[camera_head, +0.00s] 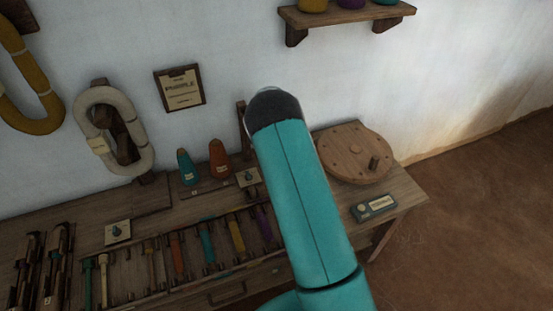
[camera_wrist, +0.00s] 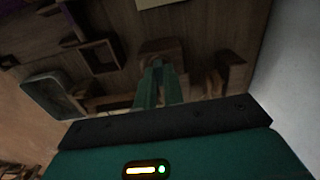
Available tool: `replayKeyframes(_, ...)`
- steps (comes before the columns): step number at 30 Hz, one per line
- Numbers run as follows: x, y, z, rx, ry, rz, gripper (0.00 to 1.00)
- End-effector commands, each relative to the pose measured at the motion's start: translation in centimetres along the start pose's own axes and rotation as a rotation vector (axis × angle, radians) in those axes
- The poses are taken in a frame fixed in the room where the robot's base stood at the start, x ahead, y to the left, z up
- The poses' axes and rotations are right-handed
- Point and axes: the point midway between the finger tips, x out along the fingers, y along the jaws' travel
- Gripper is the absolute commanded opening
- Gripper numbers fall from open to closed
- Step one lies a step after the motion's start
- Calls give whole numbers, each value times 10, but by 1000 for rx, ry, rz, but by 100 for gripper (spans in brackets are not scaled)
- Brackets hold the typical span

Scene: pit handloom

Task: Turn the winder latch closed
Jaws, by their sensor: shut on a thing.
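My gripper (camera_wrist: 158,70) shows in the wrist view as two green fingers close together. They are shut on a small brown wooden piece (camera_wrist: 161,48) at their tips, which looks like the winder latch. The fingers cover part of it, and the dim picture does not show its exact angle. In the head view my teal arm stands in front of the bench, and the gripper and the latch are hidden behind it. A dark wooden upright (camera_head: 242,128) shows just left of the arm.
A round wooden wheel with a peg (camera_head: 345,148) lies on the bench's right end, near a small labelled box (camera_head: 374,207). Orange (camera_head: 219,158) and teal (camera_head: 187,168) cones stand left of my arm. In the wrist view, a wooden block (camera_wrist: 232,72) stands close right of the fingers.

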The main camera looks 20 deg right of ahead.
Motion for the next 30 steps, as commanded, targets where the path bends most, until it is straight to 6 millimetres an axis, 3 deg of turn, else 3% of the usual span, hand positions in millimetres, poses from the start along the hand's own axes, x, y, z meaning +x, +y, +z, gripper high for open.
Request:
replayKeyframes(17,0,0,0,42,0,-1,0)
replayKeyframes(18,0,0,0,42,0,-1,12)
replayKeyframes(21,0,0,0,42,0,-1,32)
replayKeyframes(30,-1,0,0,41,0,-1,32)
